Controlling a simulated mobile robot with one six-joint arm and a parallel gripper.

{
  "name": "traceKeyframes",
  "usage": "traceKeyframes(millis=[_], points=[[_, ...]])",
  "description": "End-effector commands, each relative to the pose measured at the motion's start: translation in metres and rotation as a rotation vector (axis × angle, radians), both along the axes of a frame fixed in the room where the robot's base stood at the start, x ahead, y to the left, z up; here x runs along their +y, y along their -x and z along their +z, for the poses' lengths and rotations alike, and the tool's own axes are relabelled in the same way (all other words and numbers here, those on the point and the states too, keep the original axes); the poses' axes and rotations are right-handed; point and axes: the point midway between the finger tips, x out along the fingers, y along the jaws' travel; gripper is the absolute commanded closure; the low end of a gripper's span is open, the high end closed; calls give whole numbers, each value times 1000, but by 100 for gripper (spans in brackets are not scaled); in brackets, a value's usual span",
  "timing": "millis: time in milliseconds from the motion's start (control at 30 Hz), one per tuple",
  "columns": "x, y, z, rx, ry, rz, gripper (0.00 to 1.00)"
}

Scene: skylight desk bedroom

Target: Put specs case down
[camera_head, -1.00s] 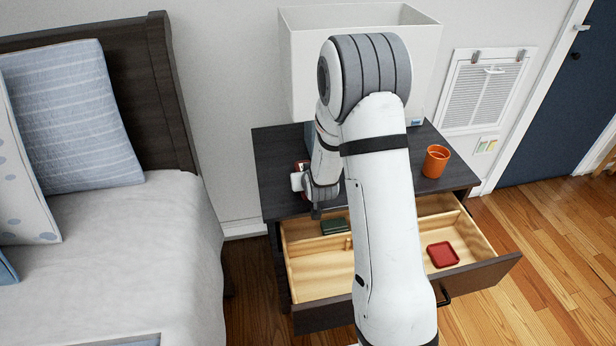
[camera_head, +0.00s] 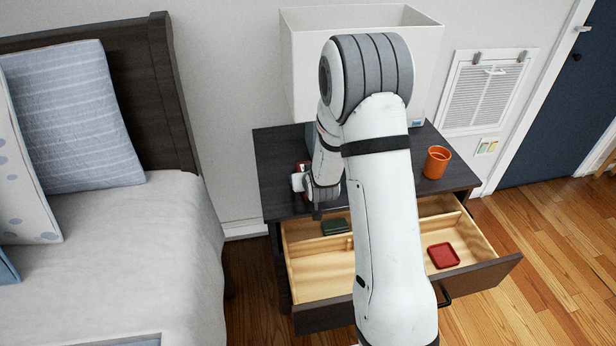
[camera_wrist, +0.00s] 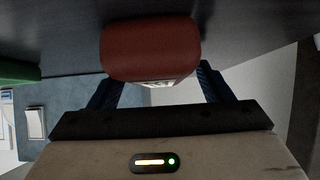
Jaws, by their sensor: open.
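The specs case is most likely the dark red, rounded case (camera_wrist: 150,48) in the wrist view, against the dark nightstand top (camera_wrist: 250,30). My gripper (camera_wrist: 160,80) is open, with one finger at each side of the case. The case appears to rest on the top, but its contact is hard to see. In the head view only a small reddish bit (camera_head: 303,166) shows by my gripper (camera_head: 301,176). My arm hides much of that spot.
An orange cup (camera_head: 436,162) stands right on the nightstand (camera_head: 275,160). A white lampshade (camera_head: 305,65) rises behind. The open drawer (camera_head: 325,275) below holds a dark green item (camera_head: 334,227) and a red tray (camera_head: 443,255). A green thing (camera_wrist: 18,73) shows left in the wrist view.

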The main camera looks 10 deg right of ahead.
Motion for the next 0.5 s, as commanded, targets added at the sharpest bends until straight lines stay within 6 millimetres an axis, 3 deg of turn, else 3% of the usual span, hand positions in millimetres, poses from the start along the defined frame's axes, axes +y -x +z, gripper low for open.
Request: traceKeyframes(millis=[500], points=[[-1,76,59,-4,0,-1,28]])
